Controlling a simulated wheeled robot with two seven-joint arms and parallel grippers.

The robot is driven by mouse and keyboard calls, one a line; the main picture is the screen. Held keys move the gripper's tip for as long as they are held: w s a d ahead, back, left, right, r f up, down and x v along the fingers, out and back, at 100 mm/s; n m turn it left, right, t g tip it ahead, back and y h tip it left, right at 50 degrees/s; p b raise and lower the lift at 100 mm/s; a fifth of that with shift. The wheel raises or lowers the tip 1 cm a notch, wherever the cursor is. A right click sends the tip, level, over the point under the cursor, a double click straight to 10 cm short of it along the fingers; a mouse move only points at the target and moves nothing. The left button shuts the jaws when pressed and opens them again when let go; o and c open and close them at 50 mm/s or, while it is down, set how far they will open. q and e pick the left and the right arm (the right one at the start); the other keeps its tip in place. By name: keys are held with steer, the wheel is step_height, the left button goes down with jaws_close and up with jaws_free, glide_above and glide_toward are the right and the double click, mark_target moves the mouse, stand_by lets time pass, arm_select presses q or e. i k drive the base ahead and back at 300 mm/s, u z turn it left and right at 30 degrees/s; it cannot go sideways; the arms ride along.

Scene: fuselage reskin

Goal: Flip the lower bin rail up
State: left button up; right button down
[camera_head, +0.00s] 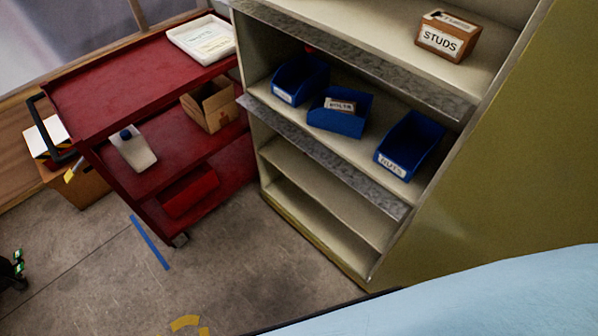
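The lower bin rail (322,150) is a long grey mottled metal strip along the front edge of the shelf that holds the blue bins. It lies low, below the bin fronts, and does not stand up in front of them. A similar grey upper rail (365,66) runs along the front edge of the shelf above. Three blue bins, left (300,80), middle (341,118) and right (410,143), sit behind the lower rail; the right one is labelled NUTS.
A red cart (120,80) with a white tray (203,38) and an open cardboard box (210,104) stands left of the shelf unit. A STUDS box (447,38) sits on the top shelf. A light blue surface (500,300) fills the lower right. The floor before the shelves is clear.

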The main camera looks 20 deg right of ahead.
mark_target(376, 196)
steer(key=u, duration=0.45)
steer(key=k, duration=0.5)
steer(key=u, duration=0.65)
steer(key=i, duration=0.75)
steer(key=z, duration=0.65)
steer(key=i, duration=0.75)
steer(key=z, duration=0.85)
